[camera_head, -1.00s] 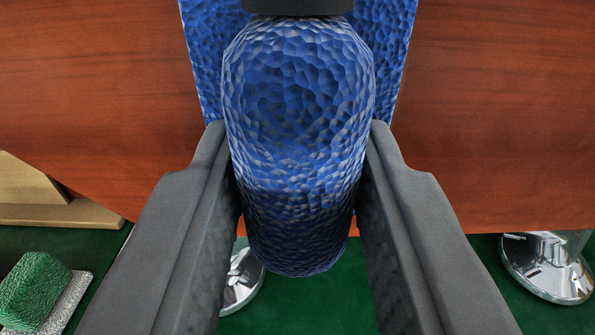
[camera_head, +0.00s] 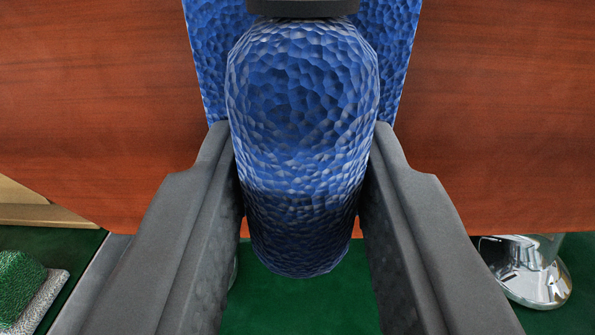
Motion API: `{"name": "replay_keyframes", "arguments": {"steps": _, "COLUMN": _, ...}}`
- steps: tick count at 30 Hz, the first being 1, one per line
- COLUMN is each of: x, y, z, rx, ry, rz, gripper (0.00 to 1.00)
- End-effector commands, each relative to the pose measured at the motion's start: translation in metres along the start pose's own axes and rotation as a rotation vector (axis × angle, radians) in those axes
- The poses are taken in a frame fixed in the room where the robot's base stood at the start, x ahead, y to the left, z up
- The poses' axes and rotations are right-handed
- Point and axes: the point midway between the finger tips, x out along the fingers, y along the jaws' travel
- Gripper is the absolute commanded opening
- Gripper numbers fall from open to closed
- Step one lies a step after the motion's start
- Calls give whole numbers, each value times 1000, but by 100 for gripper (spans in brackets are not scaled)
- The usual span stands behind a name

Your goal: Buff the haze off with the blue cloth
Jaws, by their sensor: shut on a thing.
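The blue cloth (camera_head: 303,110) shows in the camera_head view as a rounded, faceted grip part with a dark collar at its top. A flat blue part (camera_head: 388,50) of the same texture lies behind it against a reddish wooden panel (camera_head: 480,120). My gripper (camera_head: 298,145) is shut on the rounded part, one dark finger at each side. The flat part overlaps the panel in the picture; I cannot tell whether they touch. The panel behind the cloth is hidden, and I see no clear haze on the bare wood.
Below the panel is a dark green surface (camera_head: 290,305). A green block on a grey pad (camera_head: 20,285) is at the lower left, with a pale wooden piece (camera_head: 45,214) above it. A round chrome foot (camera_head: 530,275) stands at the lower right.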

Motion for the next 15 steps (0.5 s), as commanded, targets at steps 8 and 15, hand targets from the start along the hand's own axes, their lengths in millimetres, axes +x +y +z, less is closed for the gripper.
{"name": "replay_keyframes", "arguments": {"steps": 8, "x": 0, "y": -2, "z": 0, "rx": 0, "ry": 0, "rz": -1, "gripper": 10}}
{"name": "replay_keyframes", "arguments": {"steps": 15, "x": 0, "y": -18, "z": 0, "rx": 0, "ry": 0, "rz": -2, "gripper": 10}}
